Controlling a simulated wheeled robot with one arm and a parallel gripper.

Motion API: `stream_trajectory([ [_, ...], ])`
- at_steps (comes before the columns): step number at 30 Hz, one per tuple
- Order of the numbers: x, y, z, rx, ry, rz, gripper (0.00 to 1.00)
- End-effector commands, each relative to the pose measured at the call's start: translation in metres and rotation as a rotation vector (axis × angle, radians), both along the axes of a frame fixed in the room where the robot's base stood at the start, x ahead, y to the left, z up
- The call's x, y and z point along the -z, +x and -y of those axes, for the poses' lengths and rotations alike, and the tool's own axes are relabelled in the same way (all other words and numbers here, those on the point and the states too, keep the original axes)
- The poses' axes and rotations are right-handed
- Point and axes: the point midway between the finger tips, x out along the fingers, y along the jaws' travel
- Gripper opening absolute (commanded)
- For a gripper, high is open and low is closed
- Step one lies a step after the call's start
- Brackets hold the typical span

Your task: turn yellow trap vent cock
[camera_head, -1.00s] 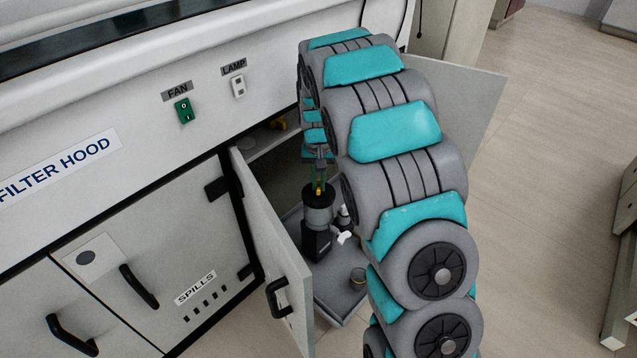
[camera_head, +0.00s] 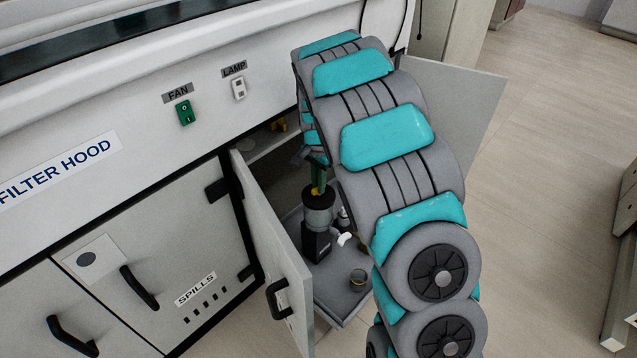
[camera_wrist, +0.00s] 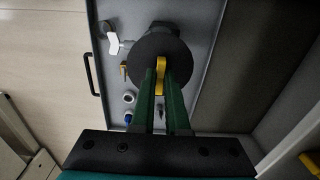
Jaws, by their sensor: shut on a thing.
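The yellow trap vent cock (camera_wrist: 161,68) sits on the round black top of the trap (camera_wrist: 183,45) in the wrist view. My gripper (camera_wrist: 160,80) is shut on the cock, with one green finger on each side of it. In the head view the cock shows as a small yellow spot (camera_head: 316,190) on top of the dark trap and pump unit (camera_head: 318,219), below my gripper (camera_head: 318,180). My arm hides part of the scene on the right there.
The unit stands on a grey tray (camera_head: 335,290) inside the open cabinet. The open cabinet door (camera_head: 275,245) stands close on the left. A white fitting (camera_head: 344,238) and a small round cup (camera_head: 358,277) are beside the unit. A yellow item (camera_wrist: 310,163) shows at the wrist view's lower right.

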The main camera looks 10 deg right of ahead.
Motion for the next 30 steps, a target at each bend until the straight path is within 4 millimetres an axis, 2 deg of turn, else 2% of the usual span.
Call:
stream_trajectory([
  [16,-0.0009,0.0004,-0.0001,0.026,0.000,0.002,0.00],
  [17,-0.0009,0.0004,-0.0001,0.026,0.000,0.001,0.15],
  [24,-0.0005,0.0002,-0.0001,0.025,0.001,0.001,0.42],
  [30,-0.0003,0.0000,-0.0001,0.025,0.000,0.000,0.42],
])
